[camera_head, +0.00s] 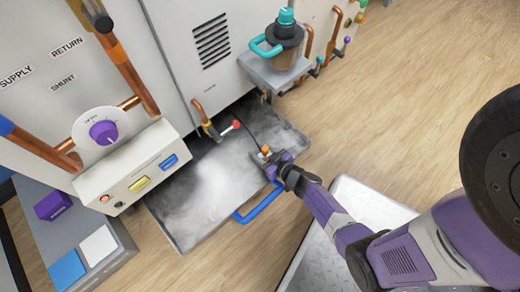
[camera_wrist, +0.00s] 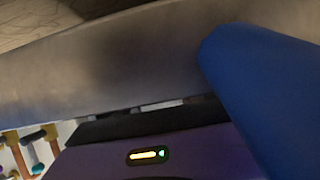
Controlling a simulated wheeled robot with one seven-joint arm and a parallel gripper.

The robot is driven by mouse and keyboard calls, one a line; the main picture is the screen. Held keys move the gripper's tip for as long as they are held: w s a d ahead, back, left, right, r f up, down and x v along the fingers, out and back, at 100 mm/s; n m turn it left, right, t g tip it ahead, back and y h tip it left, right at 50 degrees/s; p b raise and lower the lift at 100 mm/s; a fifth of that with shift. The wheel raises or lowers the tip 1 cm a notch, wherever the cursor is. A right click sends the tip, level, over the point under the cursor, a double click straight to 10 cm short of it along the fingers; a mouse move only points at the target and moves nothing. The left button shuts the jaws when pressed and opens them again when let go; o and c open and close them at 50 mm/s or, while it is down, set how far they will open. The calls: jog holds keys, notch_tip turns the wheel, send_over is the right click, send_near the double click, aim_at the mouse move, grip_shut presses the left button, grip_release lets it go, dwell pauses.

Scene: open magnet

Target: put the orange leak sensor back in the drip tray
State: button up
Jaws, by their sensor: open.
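The orange leak sensor (camera_head: 265,150) is small in the head view, at the tip of my gripper (camera_head: 271,158), with a thin dark cable running up and left from it. The jaws are open; whether they touch the sensor is too small to tell. Both appear over the right part of the grey drip tray (camera_head: 180,195), near its front rim. Whether the sensor rests on the tray floor is unclear. The wrist view shows the tray's grey wall (camera_wrist: 100,70) and my purple gripper housing (camera_wrist: 200,150) close up, but no sensor.
The blue tray handle (camera_head: 258,204) is just below my gripper and fills the right of the wrist view (camera_wrist: 265,85). A copper drain pipe with a red-tipped lever (camera_head: 236,125) hangs over the tray's back. A shelf with a teal-handled pot (camera_head: 285,40) stands above right.

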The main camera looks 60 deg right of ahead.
jog(key=p+v, duration=0.5)
jog(key=v, duration=0.7)
jog(key=shift+r, duration=0.1)
